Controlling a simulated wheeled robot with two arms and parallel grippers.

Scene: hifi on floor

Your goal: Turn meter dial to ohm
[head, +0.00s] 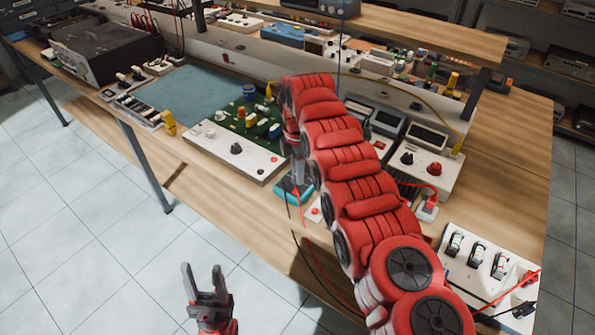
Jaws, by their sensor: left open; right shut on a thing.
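A small teal-edged meter (281,191) lies near the front edge of the wooden bench, partly covered by my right arm and gripper. My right gripper (297,178) points down onto its top and is shut at the dial. The dial itself is hidden by the fingers, so its setting cannot be read. Thin red and black leads run from near the meter down over the bench edge. My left gripper (207,282) is open and empty, low in front of the bench over the tiled floor, well apart from the meter.
A white panel with a black knob (236,149) lies just left of the meter. To the right stand a white box with a black knob (407,158) and a white unit with several switches (478,253). A blue mat (190,97) lies further back.

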